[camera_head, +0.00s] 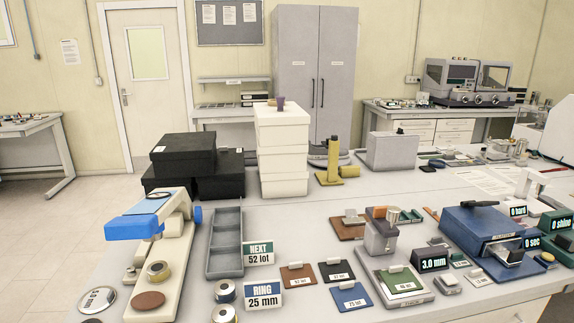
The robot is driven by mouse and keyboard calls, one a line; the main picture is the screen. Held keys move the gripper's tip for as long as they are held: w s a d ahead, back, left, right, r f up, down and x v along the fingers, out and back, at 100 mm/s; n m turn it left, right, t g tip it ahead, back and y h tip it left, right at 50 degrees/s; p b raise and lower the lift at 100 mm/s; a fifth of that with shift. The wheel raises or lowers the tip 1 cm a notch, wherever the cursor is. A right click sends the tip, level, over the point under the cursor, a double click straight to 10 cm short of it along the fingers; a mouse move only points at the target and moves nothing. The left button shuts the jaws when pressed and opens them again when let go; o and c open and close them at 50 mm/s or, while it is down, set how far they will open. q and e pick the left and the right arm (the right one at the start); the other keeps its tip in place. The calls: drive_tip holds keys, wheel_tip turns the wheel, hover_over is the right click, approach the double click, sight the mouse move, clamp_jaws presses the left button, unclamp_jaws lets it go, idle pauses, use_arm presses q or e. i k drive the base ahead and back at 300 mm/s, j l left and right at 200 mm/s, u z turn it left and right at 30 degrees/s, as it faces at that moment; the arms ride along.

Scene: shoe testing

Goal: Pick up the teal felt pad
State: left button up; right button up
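No pad in the head view is clearly the teal felt one. A small teal-green piece (412,215) lies toward the back of the near table, right of the grey clamp device; it is too small to tell its material. A green swatch (401,279) lies on a pale plate in front of that device, with a small tag on it. A blue swatch (350,296) lies to its left, also tagged. Neither of my grippers shows in this view.
A grey compartment tray (225,241) and a cream machine with blue parts (150,226) stand at the left. Black boxes (183,155) and white boxes (282,140) are stacked behind. A blue machine (483,229) stands right.

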sight(457, 260)
drive_tip(key=k+z, duration=0.15)
drive_tip(key=z, duration=1.2)
drive_tip(key=i+j, duration=0.15)
drive_tip(key=i, duration=0.3)
drive_tip(key=i+j, duration=0.15)
drive_tip(key=i, duration=0.25)
